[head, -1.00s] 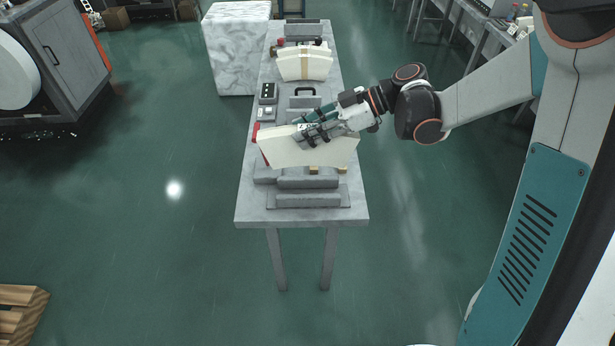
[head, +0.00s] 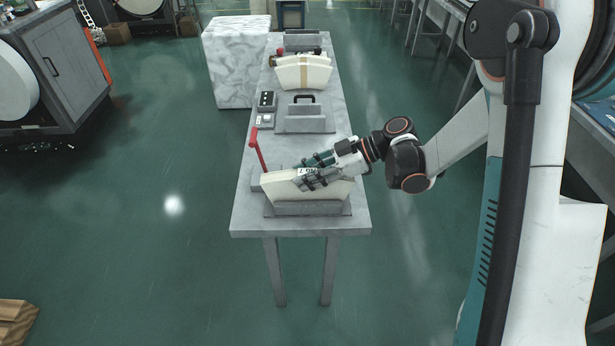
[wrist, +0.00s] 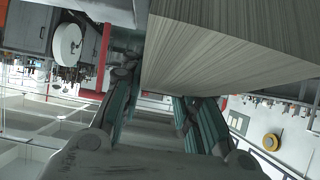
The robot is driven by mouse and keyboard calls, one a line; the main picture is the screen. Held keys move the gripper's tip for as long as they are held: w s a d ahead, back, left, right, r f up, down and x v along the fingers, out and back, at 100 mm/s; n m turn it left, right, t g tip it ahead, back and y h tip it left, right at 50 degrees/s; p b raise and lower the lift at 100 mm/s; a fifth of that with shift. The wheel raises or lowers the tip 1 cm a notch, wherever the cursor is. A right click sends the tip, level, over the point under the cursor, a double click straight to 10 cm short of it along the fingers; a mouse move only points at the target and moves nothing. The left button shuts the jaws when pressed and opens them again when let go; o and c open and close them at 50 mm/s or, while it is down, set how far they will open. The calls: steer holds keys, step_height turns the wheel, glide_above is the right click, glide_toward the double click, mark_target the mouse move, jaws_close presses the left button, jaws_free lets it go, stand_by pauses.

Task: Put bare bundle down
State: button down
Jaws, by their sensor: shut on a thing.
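The bare bundle (head: 282,190) is a cream, fan-shaped stack without a band, at the near end of the narrow grey table (head: 245,222). It sits low behind the front bar of the near grey fixture (head: 308,209); whether it rests on the fixture's bed is hidden. My gripper (head: 304,180) reaches in from the right and is shut on the bundle. In the wrist view the bundle's layered sheets (wrist: 235,45) fill the upper right, close to the teal-sided fingers (wrist: 155,100). The contact between fingers and sheets is partly hidden.
A red lever (head: 259,150) stands upright at the near fixture's left. Behind are an empty grey fixture (head: 305,123), a small control box (head: 266,100) and a second bundle with a tan band (head: 303,74). A pale marbled block (head: 237,65) stands left of the table.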

steer(key=shift+f, duration=0.15)
steer(key=c, duration=1.2)
jaws_free()
steer(key=shift+r, duration=0.25)
steer(key=shift+d+r, duration=0.2)
steer(key=shift+d, duration=0.05)
steer(key=p+v, duration=0.4)
steer(key=v, duration=0.7)
steer(key=shift+d, duration=0.25)
